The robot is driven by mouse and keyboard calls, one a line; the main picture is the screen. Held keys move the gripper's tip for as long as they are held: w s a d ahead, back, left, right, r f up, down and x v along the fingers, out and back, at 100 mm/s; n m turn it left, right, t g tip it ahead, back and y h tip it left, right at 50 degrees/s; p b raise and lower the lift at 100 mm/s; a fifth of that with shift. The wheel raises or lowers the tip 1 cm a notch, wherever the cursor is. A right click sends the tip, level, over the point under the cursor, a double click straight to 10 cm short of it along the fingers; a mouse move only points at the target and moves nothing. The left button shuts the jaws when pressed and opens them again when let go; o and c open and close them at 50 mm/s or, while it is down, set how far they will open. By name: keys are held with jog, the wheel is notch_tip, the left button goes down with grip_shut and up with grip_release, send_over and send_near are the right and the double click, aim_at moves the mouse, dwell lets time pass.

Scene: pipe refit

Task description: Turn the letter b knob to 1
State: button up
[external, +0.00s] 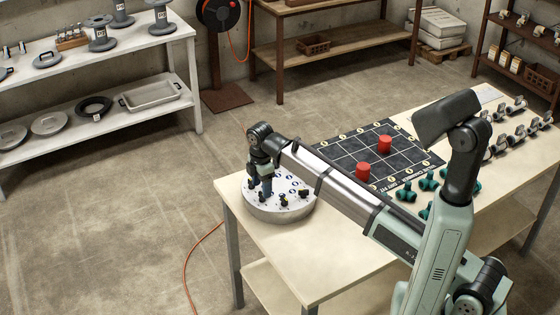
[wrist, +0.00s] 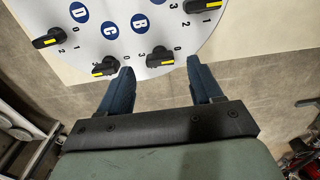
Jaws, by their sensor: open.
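A round white panel (external: 279,214) with lettered dark knobs lies on the near left end of the table; the wrist view also shows the panel (wrist: 115,50). The black letter b knob (wrist: 160,57) has a yellow mark and sits outward of the blue B label (wrist: 140,22). Printed 3 and 0 show beside it; its exact setting is hard to read. My gripper (wrist: 160,67) is open, with its blue fingertips on either side of the b knob and apart from it. In the external view my gripper (external: 260,195) is low over the panel and hides part of it.
The c knob (wrist: 105,66) is close beside the left fingertip. The d knob (wrist: 47,38) is farther left, and another knob (wrist: 203,5) is at upper right.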

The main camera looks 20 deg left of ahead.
jog(key=shift+f, duration=1.6)
jog(key=c, duration=1.1)
